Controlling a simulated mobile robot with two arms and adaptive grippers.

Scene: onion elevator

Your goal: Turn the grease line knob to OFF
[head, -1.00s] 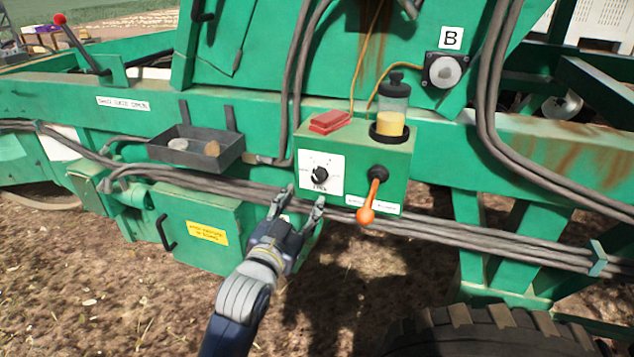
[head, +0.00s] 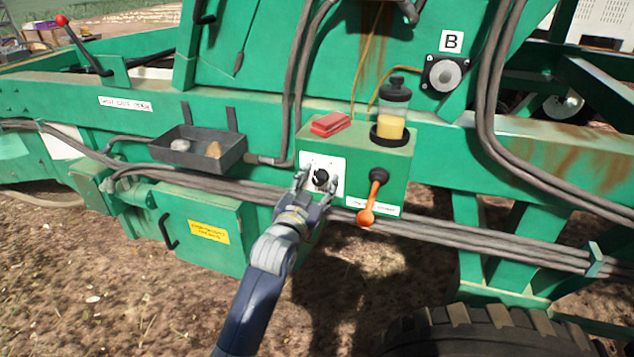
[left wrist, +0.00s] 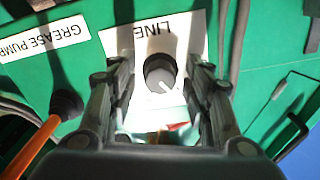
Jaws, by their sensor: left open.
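The grease line knob (head: 320,178) is a small black dial on a white plate (head: 337,164) on the front of a green box. In the left wrist view the knob (left wrist: 160,73) sits between my finger pads, with a pale pointer mark at its lower right edge. My left gripper (head: 319,187) is open, its fingers either side of the knob; contact cannot be told. Part of the word LINE shows upside down on the plate in the left wrist view. Other plate markings are hidden or too small to read. My right gripper is not in view.
An orange lever (head: 372,198) stands just right of the plate. A grease reservoir (head: 392,117) and a red block (head: 330,124) sit on the box. A grey tray (head: 176,157) is at left. Cables (head: 450,227) run below the box.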

